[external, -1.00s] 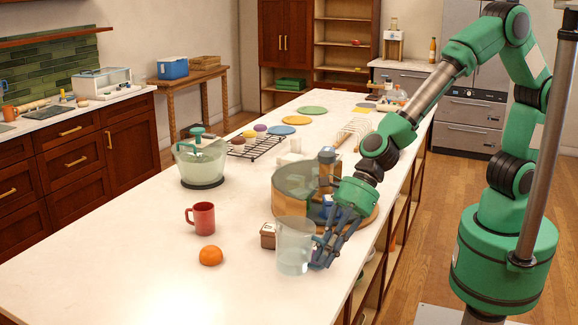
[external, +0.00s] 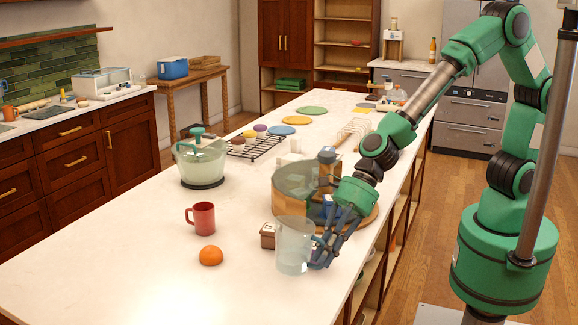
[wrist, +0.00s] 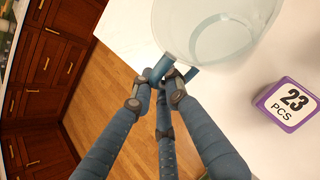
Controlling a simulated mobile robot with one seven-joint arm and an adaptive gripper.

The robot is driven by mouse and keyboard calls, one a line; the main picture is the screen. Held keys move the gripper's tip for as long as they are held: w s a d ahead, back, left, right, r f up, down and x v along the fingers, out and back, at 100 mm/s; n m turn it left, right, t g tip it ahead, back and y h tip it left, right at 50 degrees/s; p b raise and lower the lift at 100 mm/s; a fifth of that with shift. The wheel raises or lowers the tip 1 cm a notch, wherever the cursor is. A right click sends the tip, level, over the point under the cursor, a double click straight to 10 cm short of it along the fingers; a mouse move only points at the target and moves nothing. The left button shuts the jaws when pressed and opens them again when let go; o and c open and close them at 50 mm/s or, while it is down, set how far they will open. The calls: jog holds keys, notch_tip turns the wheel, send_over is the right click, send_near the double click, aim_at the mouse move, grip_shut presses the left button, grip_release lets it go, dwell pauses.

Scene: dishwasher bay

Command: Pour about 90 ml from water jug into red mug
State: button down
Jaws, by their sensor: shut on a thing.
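The water jug (external: 294,246) is a clear, wide vessel with some water in it, upright at the near right part of the white counter. It also shows at the top of the wrist view (wrist: 215,30), with the water surface visible inside. My gripper (external: 322,250) is shut on the jug's handle at its right side; in the wrist view the fingers (wrist: 168,72) close around the blue handle. I cannot tell whether the jug's base touches the counter. The red mug (external: 203,218) stands upright to the left of the jug, its handle pointing left.
An orange (external: 210,256) lies between mug and jug, nearer the front. A purple-edged box marked 23 PCS (wrist: 287,103) is beside the jug.

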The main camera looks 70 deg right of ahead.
jog(key=w+a+r+m+t+h+p, duration=0.1)
jog(key=w+a+r+m+p, duration=0.15)
jog(key=w, duration=0.35)
jog(key=w+a+r+m+t+p, duration=0.1)
jog(key=w+a+p, duration=0.15)
jog(key=w, duration=0.35)
jog(key=w+a+r+m+t+h+p, duration=0.1)
jog(key=w+m+p, duration=0.1)
jog(key=w+p, duration=0.3)
jog(key=w+f+m+t+h+p, duration=0.1)
jog(key=w+m+h+p, duration=0.1)
jog(key=w+p, duration=0.3)
jog(key=w+a+f+m+t+h+p, duration=0.1)
jog(key=w+m+p, duration=0.3)
jog(key=w, duration=1)
jog(key=shift+a+f+m+t+h+p, duration=0.25)
jog(key=shift+f+m+t+h+p, duration=0.1)
jog(key=shift+f+m+h, duration=0.25)
jog(key=shift+f, duration=0.1)
